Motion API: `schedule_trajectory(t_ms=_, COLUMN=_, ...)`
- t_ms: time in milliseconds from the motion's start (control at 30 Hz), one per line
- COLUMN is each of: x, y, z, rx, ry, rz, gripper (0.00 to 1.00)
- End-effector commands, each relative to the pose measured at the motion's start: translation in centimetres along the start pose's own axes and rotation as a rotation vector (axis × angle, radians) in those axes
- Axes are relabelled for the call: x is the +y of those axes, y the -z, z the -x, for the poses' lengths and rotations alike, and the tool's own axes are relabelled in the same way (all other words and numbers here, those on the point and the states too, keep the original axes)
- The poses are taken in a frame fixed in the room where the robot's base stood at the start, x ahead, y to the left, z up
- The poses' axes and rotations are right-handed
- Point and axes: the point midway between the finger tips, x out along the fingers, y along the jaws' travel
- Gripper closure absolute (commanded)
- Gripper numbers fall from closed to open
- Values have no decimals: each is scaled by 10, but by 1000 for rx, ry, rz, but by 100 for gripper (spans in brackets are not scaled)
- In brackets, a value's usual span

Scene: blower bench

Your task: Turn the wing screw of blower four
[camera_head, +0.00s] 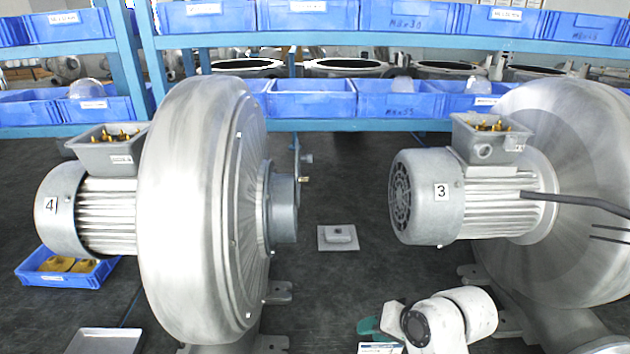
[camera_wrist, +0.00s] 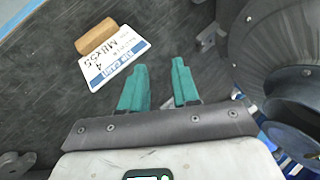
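Blower four (camera_head: 200,210) stands at the left in the head view, a grey metal blower with a round casing and a motor marked 4 (camera_head: 50,206). Its round outlet (camera_head: 284,208) faces right. A small upright bracket with a bolt-like part (camera_head: 304,160) shows beside the outlet; I cannot tell whether it is the wing screw. My gripper (camera_wrist: 159,65) has two teal fingers, apart and with nothing between them. In the head view it shows low, right of the blower (camera_head: 369,328), not touching it.
Blower three (camera_head: 441,192) stands at the right. A small plate with a grey block (camera_head: 338,238) lies between the blowers. A white card marked M8X55 (camera_wrist: 115,58) and a tan cylinder (camera_wrist: 96,37) lie below my gripper. A blue bin (camera_head: 65,275) stands left; shelves of bins line the back.

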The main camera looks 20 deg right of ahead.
Motion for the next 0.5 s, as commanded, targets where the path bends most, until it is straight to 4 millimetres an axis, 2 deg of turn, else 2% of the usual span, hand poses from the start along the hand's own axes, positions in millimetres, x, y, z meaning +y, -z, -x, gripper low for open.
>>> schedule_trajectory(t_ms=267, x=-30, y=41, z=3, rx=-16, ry=95, rz=-153, gripper=70)
schedule_trajectory(t_ms=367, x=-49, y=63, z=8, rx=-32, ry=150, rz=-236, gripper=70)
schedule_trajectory(t_ms=500, x=-86, y=108, z=25, rx=-81, ry=260, rz=-397, gripper=70)
